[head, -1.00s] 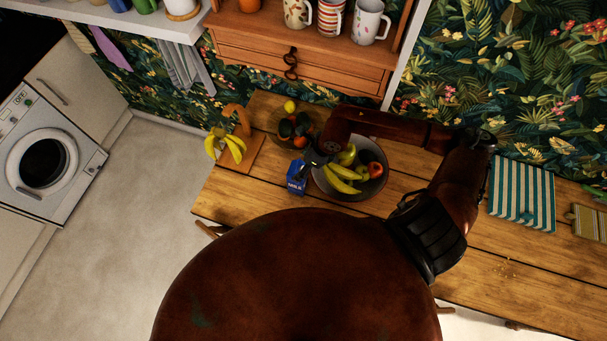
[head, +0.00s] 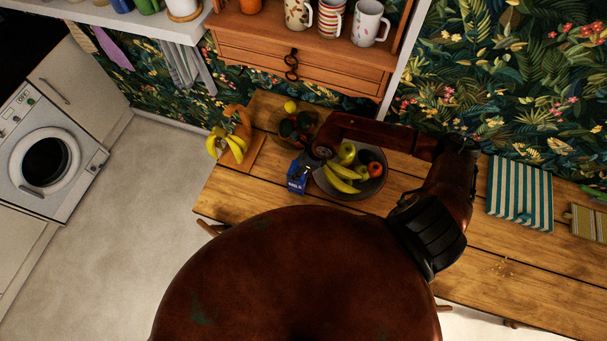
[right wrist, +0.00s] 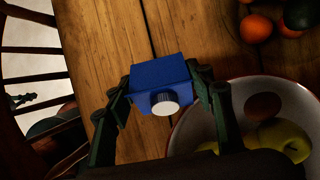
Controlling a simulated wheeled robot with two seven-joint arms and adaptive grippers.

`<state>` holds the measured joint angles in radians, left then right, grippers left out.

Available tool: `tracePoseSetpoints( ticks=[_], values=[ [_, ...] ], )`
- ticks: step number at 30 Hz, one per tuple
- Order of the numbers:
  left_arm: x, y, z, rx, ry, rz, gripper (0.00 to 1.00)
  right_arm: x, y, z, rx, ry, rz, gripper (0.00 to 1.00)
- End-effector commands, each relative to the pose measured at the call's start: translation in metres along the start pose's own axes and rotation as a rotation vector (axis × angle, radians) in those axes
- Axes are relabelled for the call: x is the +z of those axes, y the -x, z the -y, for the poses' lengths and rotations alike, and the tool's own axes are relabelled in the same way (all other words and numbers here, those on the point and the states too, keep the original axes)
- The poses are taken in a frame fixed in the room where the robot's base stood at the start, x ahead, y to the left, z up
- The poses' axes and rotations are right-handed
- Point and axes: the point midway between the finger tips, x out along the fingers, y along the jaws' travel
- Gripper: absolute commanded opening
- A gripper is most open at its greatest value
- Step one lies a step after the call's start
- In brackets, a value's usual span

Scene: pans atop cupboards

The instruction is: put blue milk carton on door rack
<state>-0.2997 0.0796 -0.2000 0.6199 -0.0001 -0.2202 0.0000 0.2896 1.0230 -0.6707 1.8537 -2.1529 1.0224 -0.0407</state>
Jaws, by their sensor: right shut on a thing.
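The blue milk carton (head: 297,184) stands on the wooden table, left of the fruit bowl, in the head view. My right gripper (head: 307,162) is at the carton's top. In the right wrist view the carton (right wrist: 161,80), with its white cap toward the camera, sits between the two fingers of my right gripper (right wrist: 160,88), which are shut on it. Whether the carton's base touches the table cannot be told. The door rack is not in view. My left gripper is not in view.
A bowl (head: 345,194) of bananas and other fruit stands close to the carton's right. A second fruit bowl (head: 306,146) is behind it. A striped cloth (head: 520,194) lies far right.

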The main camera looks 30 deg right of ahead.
Motion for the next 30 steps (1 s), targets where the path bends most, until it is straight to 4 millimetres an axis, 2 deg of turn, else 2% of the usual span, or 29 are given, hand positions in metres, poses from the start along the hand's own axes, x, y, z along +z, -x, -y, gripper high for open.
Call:
tracePoseSetpoints(
  ticks=[2,18,30],
  values=[
    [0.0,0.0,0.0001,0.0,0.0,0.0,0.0,-0.0002,0.0001,0.0006,-0.001,0.0,-0.001,0.36],
    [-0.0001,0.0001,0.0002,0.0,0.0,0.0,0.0,0.0,0.0002,0.001,-0.002,0.0,-0.001,0.0],
    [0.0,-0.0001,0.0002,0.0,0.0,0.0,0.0,0.0031,0.0023,0.0015,-0.003,0.001,0.005,0.0]
  ],
)
